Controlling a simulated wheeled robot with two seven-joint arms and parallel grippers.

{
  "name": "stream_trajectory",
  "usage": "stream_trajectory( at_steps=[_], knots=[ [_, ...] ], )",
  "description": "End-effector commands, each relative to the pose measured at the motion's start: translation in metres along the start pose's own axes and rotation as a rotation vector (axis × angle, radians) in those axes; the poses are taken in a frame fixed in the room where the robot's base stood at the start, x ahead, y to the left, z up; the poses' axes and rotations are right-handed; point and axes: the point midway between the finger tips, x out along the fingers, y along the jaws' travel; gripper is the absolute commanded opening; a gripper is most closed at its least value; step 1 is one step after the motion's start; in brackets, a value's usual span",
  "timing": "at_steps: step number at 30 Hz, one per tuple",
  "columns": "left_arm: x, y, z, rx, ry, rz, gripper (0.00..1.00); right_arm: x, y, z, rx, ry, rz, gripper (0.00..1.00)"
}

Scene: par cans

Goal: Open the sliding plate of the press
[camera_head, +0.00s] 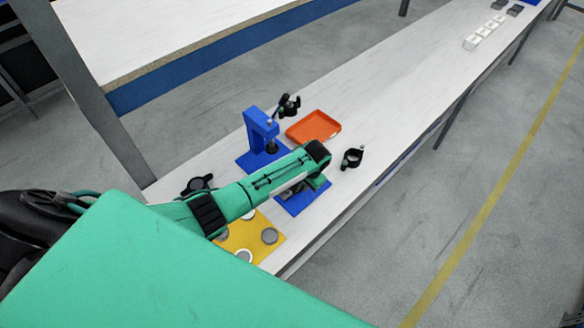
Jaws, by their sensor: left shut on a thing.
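The blue press (258,130) stands on the white bench, its upright and head over a blue base. A blue plate (295,205) sticks out toward the bench's front edge, partly under my left arm; it looks like the sliding plate. My green left arm reaches over it from the lower left. My left gripper (318,183) is at the right end of this plate, below the black wrist. It is shut on the plate, though its fingertips are mostly hidden. My right gripper is not in view.
An orange tray (313,126) lies behind the plate. A black ring-shaped part (352,158) stands to the right and another black part (288,106) behind the press. A yellow board (263,226) with round grey pieces lies in front.

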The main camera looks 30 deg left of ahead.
Motion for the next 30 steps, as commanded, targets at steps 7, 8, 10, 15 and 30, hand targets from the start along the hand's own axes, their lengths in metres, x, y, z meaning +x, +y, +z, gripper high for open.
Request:
stream_trajectory(
  at_steps=[7,8,10,15,30],
  knots=[
    [-0.007,0.032,0.000,0.000,-0.001,0.001,0.00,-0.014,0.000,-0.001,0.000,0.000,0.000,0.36],
    [-0.007,0.033,0.000,0.000,-0.001,0.000,0.00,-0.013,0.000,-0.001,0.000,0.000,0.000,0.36],
    [-0.006,0.033,0.000,0.000,0.000,-0.001,0.00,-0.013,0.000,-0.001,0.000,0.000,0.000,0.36],
    [-0.006,0.033,0.000,0.000,0.000,-0.001,0.00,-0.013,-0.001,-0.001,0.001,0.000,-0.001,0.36],
    [-0.009,0.032,0.000,0.000,0.001,-0.001,0.33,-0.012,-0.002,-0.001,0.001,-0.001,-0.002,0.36]
  ],
)
